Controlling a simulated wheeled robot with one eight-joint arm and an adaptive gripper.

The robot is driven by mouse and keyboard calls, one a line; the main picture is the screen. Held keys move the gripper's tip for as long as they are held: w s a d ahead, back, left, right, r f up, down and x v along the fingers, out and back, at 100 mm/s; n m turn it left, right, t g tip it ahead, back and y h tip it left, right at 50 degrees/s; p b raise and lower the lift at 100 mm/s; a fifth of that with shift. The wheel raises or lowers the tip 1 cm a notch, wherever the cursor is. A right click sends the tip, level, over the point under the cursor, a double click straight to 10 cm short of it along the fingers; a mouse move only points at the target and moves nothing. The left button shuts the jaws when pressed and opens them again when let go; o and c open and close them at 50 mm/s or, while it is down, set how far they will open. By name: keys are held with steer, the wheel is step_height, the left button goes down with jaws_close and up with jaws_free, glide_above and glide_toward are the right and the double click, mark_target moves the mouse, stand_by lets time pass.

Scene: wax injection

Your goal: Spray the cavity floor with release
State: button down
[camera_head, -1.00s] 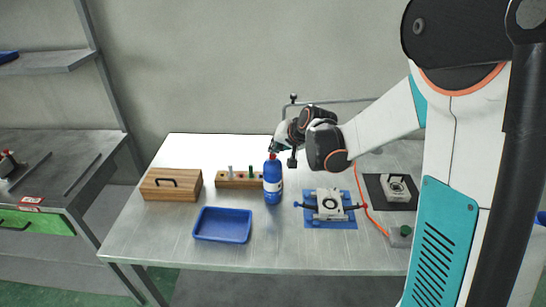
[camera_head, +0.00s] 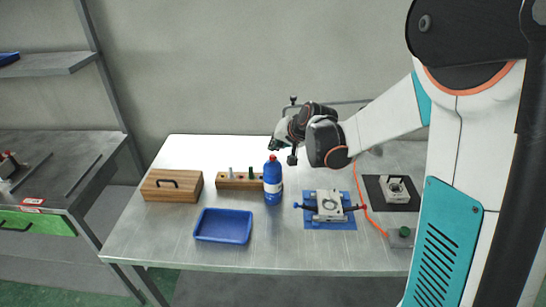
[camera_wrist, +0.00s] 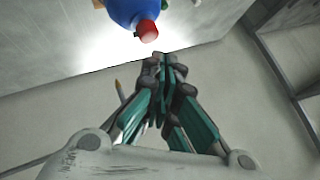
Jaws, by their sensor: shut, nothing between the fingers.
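A blue spray bottle (camera_head: 273,182) with a red top and a white label stands upright on the table. Its red nozzle (camera_wrist: 147,31) shows at the top of the wrist view. The mold (camera_head: 330,203), a light metal block with a round cavity, sits on a blue mat (camera_head: 331,223) with blue and red handles at its sides. My gripper (camera_head: 284,152) is above and behind the bottle, a little to its right and apart from it. In the wrist view its fingers (camera_wrist: 162,62) are together and empty. The cavity floor is too small to make out.
A blue tray (camera_head: 223,226), a wooden box (camera_head: 172,186) and a wooden rack (camera_head: 238,181) stand left of the bottle. The table front is mostly clear.

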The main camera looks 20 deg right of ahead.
mark_target(274, 156)
step_height(274, 156, up, 6)
steer(key=p, duration=0.4)
stand_by(0.4)
stand_by(1.8)
steer(key=n+p, duration=0.1)
steer(key=n, duration=0.5)
steer(key=a+r+n+p, duration=0.1)
steer(key=n, duration=0.5)
steer(key=r+n+y+p, duration=0.1)
steer(key=n, duration=0.6)
steer(key=shift+s+a+r+p, duration=0.25)
steer(key=shift+s+a+p, duration=0.1)
steer(key=shift+a, duration=0.05)
step_height(274, 156, down, 9)
steer(key=b, duration=0.6)
steer(key=shift+r, duration=0.15)
